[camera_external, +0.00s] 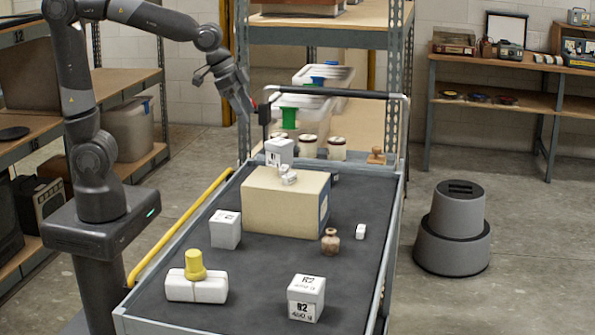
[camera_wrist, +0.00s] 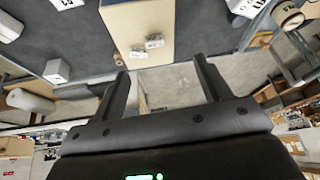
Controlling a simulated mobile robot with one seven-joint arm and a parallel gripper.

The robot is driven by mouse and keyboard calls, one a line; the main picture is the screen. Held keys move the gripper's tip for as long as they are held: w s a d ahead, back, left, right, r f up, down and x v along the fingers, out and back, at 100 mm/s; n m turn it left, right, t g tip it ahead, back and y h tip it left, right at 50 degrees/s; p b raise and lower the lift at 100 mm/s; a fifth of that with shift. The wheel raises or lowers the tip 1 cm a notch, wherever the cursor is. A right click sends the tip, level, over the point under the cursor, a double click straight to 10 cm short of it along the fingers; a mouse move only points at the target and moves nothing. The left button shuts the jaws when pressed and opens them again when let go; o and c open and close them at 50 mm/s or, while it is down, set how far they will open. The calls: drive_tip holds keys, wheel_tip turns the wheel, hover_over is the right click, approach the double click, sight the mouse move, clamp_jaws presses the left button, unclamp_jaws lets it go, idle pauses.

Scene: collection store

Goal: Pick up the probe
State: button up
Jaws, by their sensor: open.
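I cannot tell for sure which thing is the probe. Two small pale pieces (camera_external: 288,177) sit close together on top of the large tan box (camera_external: 278,203); they also show in the wrist view (camera_wrist: 154,42), beyond the fingertips. A yellow knob-like piece (camera_external: 195,265) stands on a white block (camera_external: 197,288) at the front left of the cart. My gripper (camera_external: 250,108) is above the cart's far end, up and left of the tan box. In the wrist view my gripper (camera_wrist: 161,68) has its fingers wide apart with nothing between them.
White boxes stand on the dark cart top (camera_external: 255,275): one left (camera_external: 225,229), one in front (camera_external: 306,298), one behind (camera_external: 279,152). A brown jar (camera_external: 330,242) and small white block (camera_external: 360,231) are right. Lidded jars (camera_external: 337,148) and the cart's handle (camera_external: 340,94) are at the far end.

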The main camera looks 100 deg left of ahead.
drive_tip(key=w+a+f+n, duration=0.1)
drive_tip(key=w+a+f, duration=0.35)
drive_tip(key=a, duration=0.25)
drive_tip(key=w+a+f, duration=0.3)
drive_tip(key=w+a, duration=0.3)
drive_tip(key=a, duration=0.1)
drive_tip(key=n, duration=0.2)
approach(329, 170)
drive_tip(key=shift+g+y, duration=0.3)
drive_tip(key=x, duration=0.4)
drive_tip(key=shift+w+a+f, duration=0.1)
drive_tip(key=shift+w+a, duration=0.1)
drive_tip(key=shift+w, duration=0.05)
drive_tip(key=shift+d+x, duration=0.15)
drive_tip(key=shift+x, duration=1.45)
drive_tip(key=shift+d+x, duration=0.15)
drive_tip(key=shift+x, duration=1.4)
drive_tip(key=shift+c, duration=0.4)
drive_tip(key=c, duration=1)
